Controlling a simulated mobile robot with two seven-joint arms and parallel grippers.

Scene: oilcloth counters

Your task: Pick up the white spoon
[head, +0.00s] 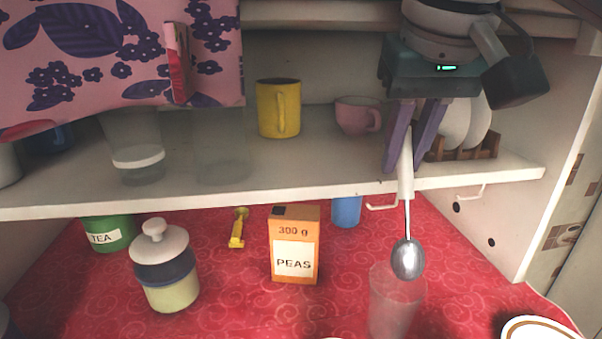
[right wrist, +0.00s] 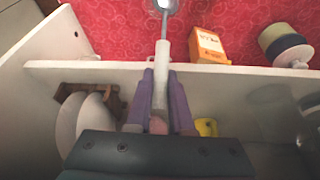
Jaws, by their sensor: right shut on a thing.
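The white spoon (head: 405,180) has a white handle and a shiny metal bowl. My right gripper (head: 404,160) is shut on the upper end of its handle. The spoon hangs bowl down in front of the shelf, and its bowl appears in front of a clear glass (head: 392,310). In the right wrist view, the white handle (right wrist: 163,65) sits between the two purple fingers of the gripper (right wrist: 160,90), and the bowl is cut by the top edge. My left gripper is not in view.
The shelf (head: 260,195) holds a yellow mug (head: 279,108), a pink cup (head: 355,116) and a plate rack (head: 482,147). Below, on the red oilcloth, stand a PEAS box (head: 295,245), a lidded jar (head: 165,270), a green TEA tin (head: 105,234) and a blue cup (head: 346,211).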

